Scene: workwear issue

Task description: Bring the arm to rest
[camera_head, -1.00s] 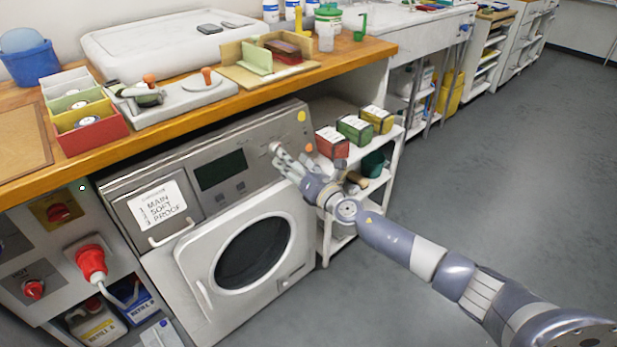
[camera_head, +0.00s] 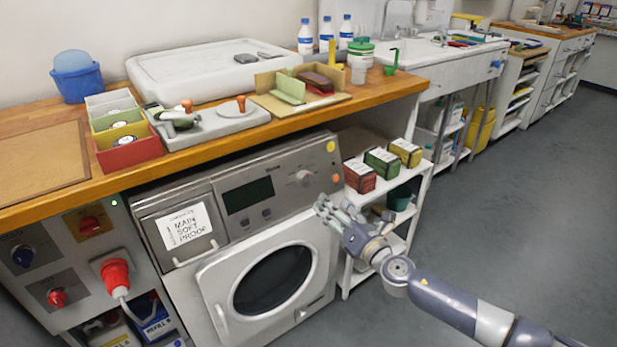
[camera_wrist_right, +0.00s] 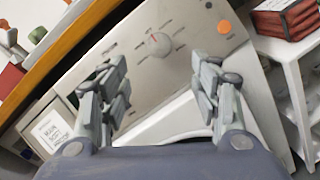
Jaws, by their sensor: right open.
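My right gripper (camera_head: 337,212) is open and empty, in front of the right side of the washing machine (camera_head: 165,272). Its two fingers stand wide apart in the right wrist view (camera_wrist_right: 160,95), with the machine's panel and dial (camera_wrist_right: 158,44) beyond them. No contact with the machine shows. The dial also shows in the head view (camera_head: 305,177), up and to the left of the gripper. The right arm reaches in from the lower right. My left gripper is in neither view.
A wooden counter (camera_head: 225,142) runs above the machine, with bins, a board and bottles on it. A white shelf (camera_head: 414,172) with red, green and yellow boxes stands close behind the right gripper. Red plugs and knobs are at lower left. The grey floor (camera_head: 510,225) at right is clear.

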